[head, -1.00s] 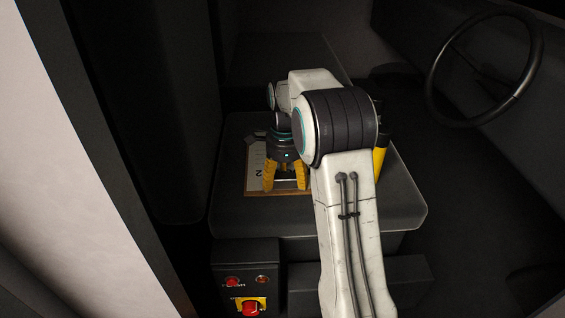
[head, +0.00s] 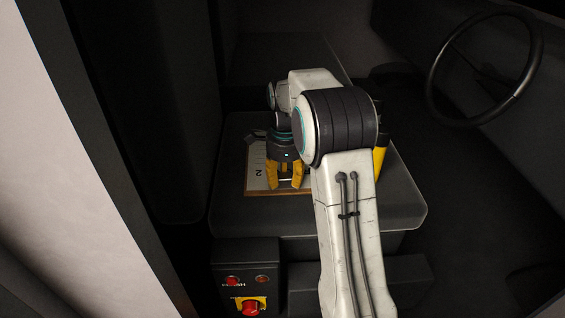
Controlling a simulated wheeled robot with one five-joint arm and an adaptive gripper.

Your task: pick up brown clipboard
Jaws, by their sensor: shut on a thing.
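The brown clipboard (head: 255,190) lies on the dark seat, with a white sheet (head: 256,170) on it. Its left part and front edge show in the head view; my gripper and arm hide its right part. My gripper (head: 285,185) points down over the clipboard, with its yellow fingers close together at the clipboard. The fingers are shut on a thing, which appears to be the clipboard. The exact contact is hidden between the fingers. I cannot see the clipboard lifted off the seat.
The dark seat (head: 330,221) has bare room at its front and right. A yellow object (head: 380,160) stands behind my arm on the right. A steering wheel (head: 432,88) is at the upper right. A panel with red buttons (head: 248,280) is below the seat.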

